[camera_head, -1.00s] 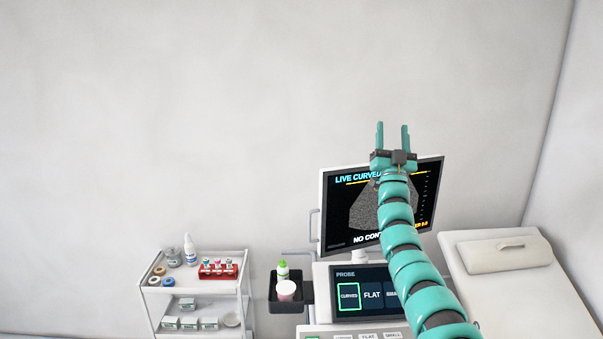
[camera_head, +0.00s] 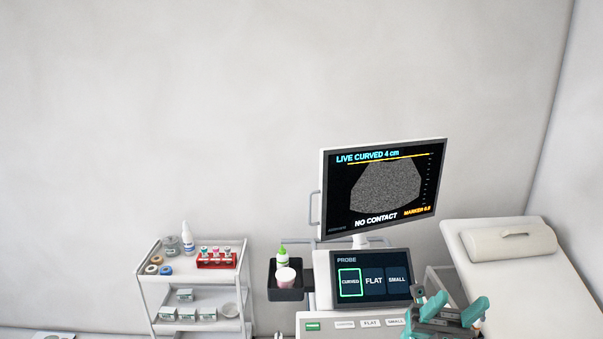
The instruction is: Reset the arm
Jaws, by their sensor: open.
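My gripper (camera_head: 446,314) is low at the bottom right in the head view, in front of the ultrasound machine's right side. Its teal and dark parts are partly cut off by the bottom edge of the picture. It is open, and I see nothing held in it. The rest of my arm is out of view.
The ultrasound monitor (camera_head: 380,188) reads "NO CONTACT". Below it is the probe touchscreen (camera_head: 372,302), with CURVED outlined. A black tray (camera_head: 286,294) holds a bottle and a cup. A white trolley (camera_head: 200,273) stands left; an exam bed (camera_head: 560,285) with a pillow is right.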

